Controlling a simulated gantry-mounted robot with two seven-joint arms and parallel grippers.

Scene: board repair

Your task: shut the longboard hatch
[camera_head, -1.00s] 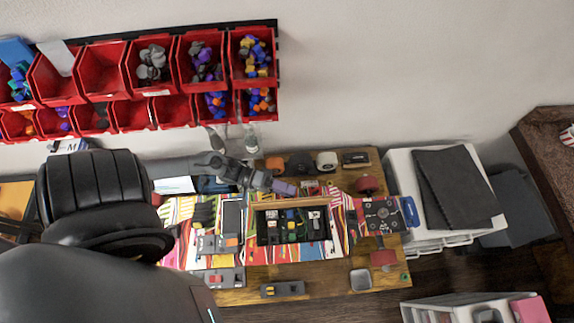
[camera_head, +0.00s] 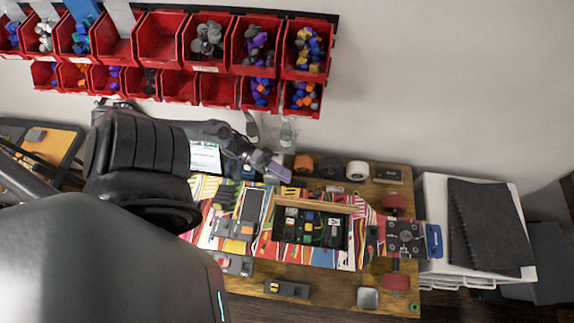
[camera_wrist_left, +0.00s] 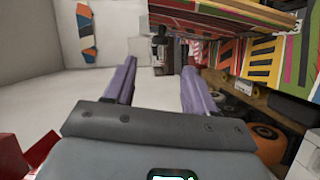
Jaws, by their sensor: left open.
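The longboard (camera_head: 262,250) lies across the workbench with a brightly striped surface. Its hatch compartment (camera_head: 287,238) is open and holds small dark, green and orange parts. The hatch lid (camera_head: 315,204) stands up along the compartment's back edge, seen nearly edge-on as a wooden strip. In the left wrist view a striped panel (camera_wrist_left: 235,18), apparently the lid, is at the upper right. My left gripper (camera_head: 268,165) is open and empty, behind and slightly left of the lid, apart from it. Its purple fingers also show in the left wrist view (camera_wrist_left: 160,75). My right gripper is out of view.
Wheels (camera_head: 330,168) stand at the bench's back edge, close right of my left gripper. A skateboard truck (camera_head: 405,238) is mounted right of the compartment. Red bins (camera_head: 165,45) hang on the wall above. A white drawer unit (camera_head: 435,215) stands at the right.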

